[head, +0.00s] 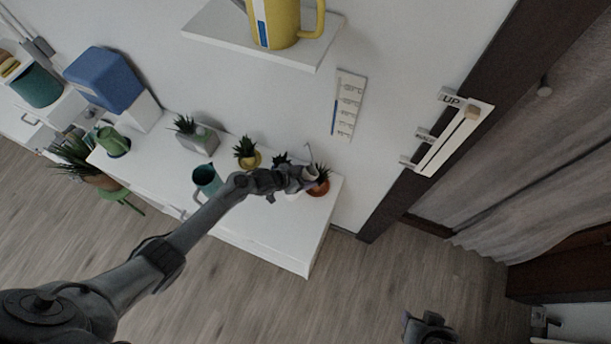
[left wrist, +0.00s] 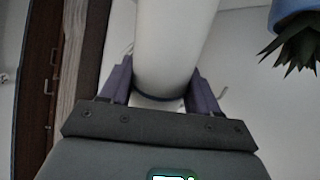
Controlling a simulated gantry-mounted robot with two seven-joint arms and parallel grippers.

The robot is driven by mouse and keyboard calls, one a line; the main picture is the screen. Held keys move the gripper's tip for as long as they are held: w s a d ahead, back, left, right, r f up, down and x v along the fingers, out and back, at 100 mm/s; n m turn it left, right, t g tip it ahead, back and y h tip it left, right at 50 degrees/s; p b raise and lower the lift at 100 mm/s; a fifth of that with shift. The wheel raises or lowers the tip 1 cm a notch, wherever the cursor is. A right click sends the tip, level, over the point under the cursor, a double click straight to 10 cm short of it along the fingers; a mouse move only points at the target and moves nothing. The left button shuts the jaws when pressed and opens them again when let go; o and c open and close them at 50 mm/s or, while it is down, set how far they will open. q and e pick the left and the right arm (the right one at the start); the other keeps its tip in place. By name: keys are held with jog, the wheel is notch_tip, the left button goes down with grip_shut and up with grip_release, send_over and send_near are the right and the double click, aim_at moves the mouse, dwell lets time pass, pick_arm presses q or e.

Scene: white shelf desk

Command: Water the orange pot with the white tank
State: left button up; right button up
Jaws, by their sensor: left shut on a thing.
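The orange pot (head: 319,188) with a spiky green plant stands near the right end of the white desk in the head view. My left gripper (head: 297,178) is just left of it, above the desk. It is shut on a white object that I take to be the white tank (head: 309,173), which is beside and partly over the orange pot. In the left wrist view the tank's smooth white body (left wrist: 175,45) sits between the two fingers (left wrist: 160,90); its spout is not clear. My right gripper (head: 430,328) is at the bottom edge, away from the desk, its jaws unclear.
On the desk (head: 270,236) stand a yellow pot (head: 251,160), a grey planter (head: 200,140), a teal mug (head: 206,179) and a green watering can (head: 113,141). A yellow pitcher (head: 284,24) is on the wall shelf (head: 215,35). A blue pot (left wrist: 290,10) shows in the wrist view.

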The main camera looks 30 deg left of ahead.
pick_arm(q)
jog(key=shift+f, duration=0.2)
dwell(0.6)
jog(key=shift+f+g+y, duration=0.2)
jog(key=shift+g+y, duration=0.1)
jog(key=shift+g, duration=0.1)
jog(key=shift+f+p, duration=0.2)
jog(key=shift+p, duration=0.15)
jog(key=shift+g, duration=0.3)
dwell(0.3)
jog(key=shift+f+g+y+p, duration=0.15)
jog(key=shift+g+y+p, duration=0.15)
jog(key=shift+y+p, duration=0.1)
dwell(0.4)
jog(key=shift+f+g, duration=0.1)
jog(key=shift+g, duration=0.2)
dwell(0.6)
jog(key=shift+w+f+g+y+p, duration=0.1)
jog(key=shift+g+y+p, duration=0.2)
jog(key=shift+y+p, duration=0.1)
dwell(1.0)
jog(key=shift+d+f+g+y, duration=0.1)
jog(key=shift+g+y, duration=0.4)
jog(key=shift+g, duration=0.2)
